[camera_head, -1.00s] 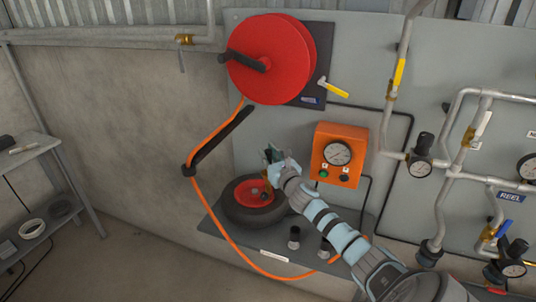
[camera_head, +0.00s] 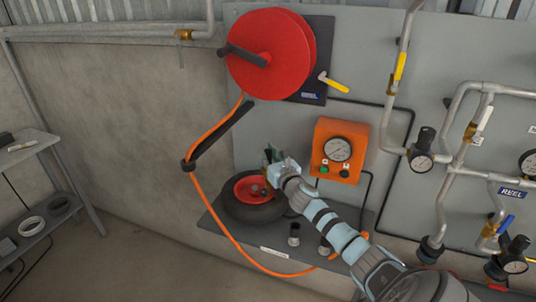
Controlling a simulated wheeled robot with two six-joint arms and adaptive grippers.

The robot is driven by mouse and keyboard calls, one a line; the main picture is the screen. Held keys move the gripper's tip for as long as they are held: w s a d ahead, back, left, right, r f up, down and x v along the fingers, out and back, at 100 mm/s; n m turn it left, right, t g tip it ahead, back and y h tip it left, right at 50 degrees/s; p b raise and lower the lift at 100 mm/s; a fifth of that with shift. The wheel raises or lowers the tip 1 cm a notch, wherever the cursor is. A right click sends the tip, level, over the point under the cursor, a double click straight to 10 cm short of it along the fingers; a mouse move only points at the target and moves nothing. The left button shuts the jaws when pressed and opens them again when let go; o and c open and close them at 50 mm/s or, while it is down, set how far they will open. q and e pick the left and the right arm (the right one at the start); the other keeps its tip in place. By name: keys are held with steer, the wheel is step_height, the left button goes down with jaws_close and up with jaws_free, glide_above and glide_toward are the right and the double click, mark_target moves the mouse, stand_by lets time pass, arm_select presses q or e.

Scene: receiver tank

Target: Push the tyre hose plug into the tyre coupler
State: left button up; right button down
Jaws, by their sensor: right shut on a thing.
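My right gripper (camera_head: 271,159) is above the right rear edge of the tyre (camera_head: 243,210), a black ring with a red hub lying on the grey shelf. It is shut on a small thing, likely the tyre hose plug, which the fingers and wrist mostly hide. A dark, small fitting (camera_head: 258,190) shows on the red hub, just below the gripper. I cannot tell whether it is the tyre coupler, or whether plug and coupler touch. My left gripper is not in view.
The orange gauge box (camera_head: 337,172) is on the panel right of the gripper. An orange hose (camera_head: 208,211) loops from the red reel (camera_head: 270,55) below the shelf (camera_head: 251,245). Small dark fittings (camera_head: 294,234) stand on the shelf. Pipes and gauges fill the right side.

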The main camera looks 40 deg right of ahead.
steer(key=c, duration=1.4)
jaws_free()
steer(key=shift+f, duration=0.1)
steer(key=v, duration=1.2)
